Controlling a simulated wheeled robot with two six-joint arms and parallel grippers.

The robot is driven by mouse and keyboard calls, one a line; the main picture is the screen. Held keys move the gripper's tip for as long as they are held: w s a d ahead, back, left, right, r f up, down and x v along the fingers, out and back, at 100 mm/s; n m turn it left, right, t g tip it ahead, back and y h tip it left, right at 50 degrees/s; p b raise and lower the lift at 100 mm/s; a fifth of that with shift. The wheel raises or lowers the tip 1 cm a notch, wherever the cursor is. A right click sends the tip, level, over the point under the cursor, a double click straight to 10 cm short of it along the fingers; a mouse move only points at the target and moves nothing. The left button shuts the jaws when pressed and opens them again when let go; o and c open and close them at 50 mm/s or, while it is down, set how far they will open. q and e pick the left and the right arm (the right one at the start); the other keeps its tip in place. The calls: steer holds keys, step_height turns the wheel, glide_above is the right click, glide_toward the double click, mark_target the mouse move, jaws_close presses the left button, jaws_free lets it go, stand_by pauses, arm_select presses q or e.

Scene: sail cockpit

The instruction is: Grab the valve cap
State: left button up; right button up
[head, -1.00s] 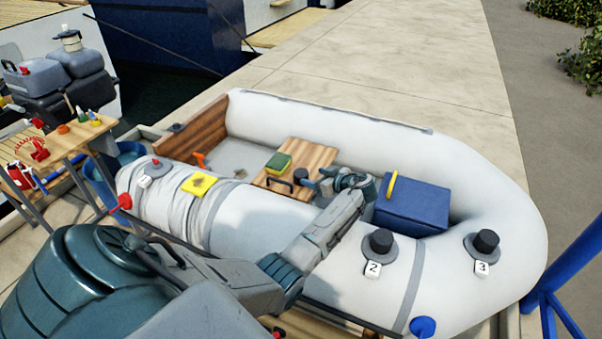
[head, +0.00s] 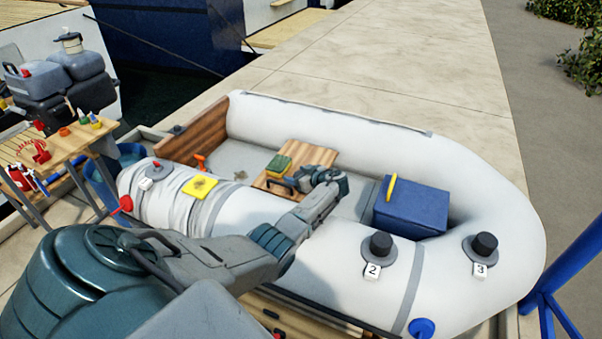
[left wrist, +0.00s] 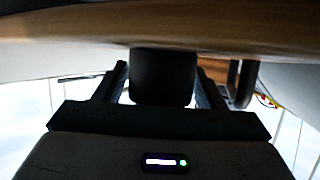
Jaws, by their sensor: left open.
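The loose black valve cap (left wrist: 163,78) shows in the left wrist view as a dark cylinder against the wooden thwart (left wrist: 160,25). In the head view my gripper hides most or all of it on the wooden thwart (head: 318,156) inside the dinghy. My left gripper (head: 298,182) reaches over the near tube to the thwart. In the left wrist view its two fingers (left wrist: 160,90) stand open, one on each side of the cap. I cannot tell whether they touch it. My right gripper is not in view.
A black handle (left wrist: 242,85) stands beside one finger. A green-and-yellow sponge (head: 279,164) lies on the thwart. A blue box (head: 411,209) is to the right.

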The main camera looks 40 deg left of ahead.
arm_select(q)
steer(key=c, duration=0.8)
